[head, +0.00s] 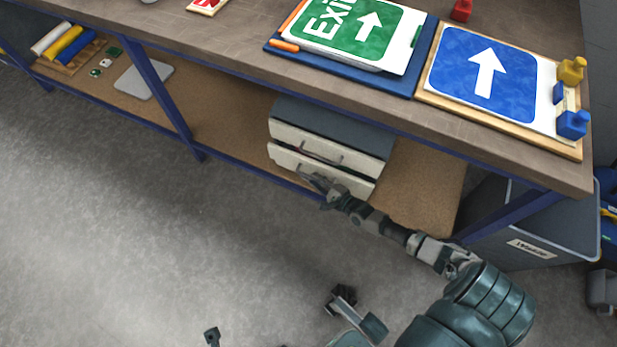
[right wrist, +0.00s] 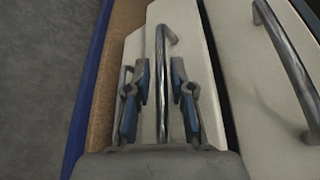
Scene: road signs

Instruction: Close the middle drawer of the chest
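The chest (head: 345,124) is a grey box with cream drawer fronts on the lower shelf. Two fronts show: an upper one (head: 342,153) and a lower one (head: 287,160), each with a metal handle. A dark gap lies between them, and the lower one seems pulled out. I cannot tell if a third drawer is hidden below. My right gripper (head: 318,184) is at the lower front. In the right wrist view its fingers (right wrist: 158,98) are open, one on each side of that front's handle (right wrist: 161,62), with gaps to it.
The workbench top (head: 225,38) overhangs the chest, with sign boards on it. A blue frame rail (head: 245,174) edges the lower shelf (head: 424,185). A grey bin (head: 560,235) stands at the right. The floor at left is clear.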

